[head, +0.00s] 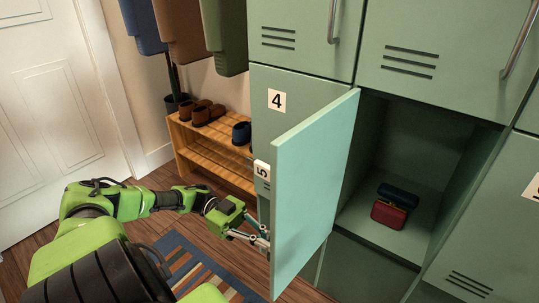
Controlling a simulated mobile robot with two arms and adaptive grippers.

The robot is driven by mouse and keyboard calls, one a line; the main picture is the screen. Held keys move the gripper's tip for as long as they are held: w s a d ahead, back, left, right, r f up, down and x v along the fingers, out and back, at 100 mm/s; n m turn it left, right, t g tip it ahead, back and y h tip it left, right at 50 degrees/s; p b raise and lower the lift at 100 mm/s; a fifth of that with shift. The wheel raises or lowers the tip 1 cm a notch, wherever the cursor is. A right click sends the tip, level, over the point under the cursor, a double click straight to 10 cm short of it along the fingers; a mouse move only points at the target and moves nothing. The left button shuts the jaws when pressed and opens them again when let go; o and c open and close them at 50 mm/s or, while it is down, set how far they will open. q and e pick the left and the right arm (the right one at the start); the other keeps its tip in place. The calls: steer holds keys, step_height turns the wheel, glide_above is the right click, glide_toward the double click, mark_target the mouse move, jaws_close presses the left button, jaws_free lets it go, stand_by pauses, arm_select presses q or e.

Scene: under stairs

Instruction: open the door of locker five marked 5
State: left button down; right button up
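The door (310,190) of locker five is a pale green panel. It stands swung wide open toward me, seen mostly from its inner side. My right gripper is out of view.
Inside the locker lie a red case (389,215) and a dark blue case (399,195). Locker 4 (290,100) and the upper lockers (440,45) are closed. A wooden shoe rack (207,150) stands behind the door. A striped rug (190,262) lies on the floor.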

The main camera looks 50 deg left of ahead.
arm_select(q)
steer(key=c, duration=2.2)
jaws_free()
steer(key=shift+s+a, duration=0.25)
steer(key=shift+a, duration=1)
steer(key=shift+s+a, duration=0.25)
steer(key=shift+a, duration=0.95)
steer(key=shift+s+a, duration=0.25)
steer(key=shift+a, duration=1)
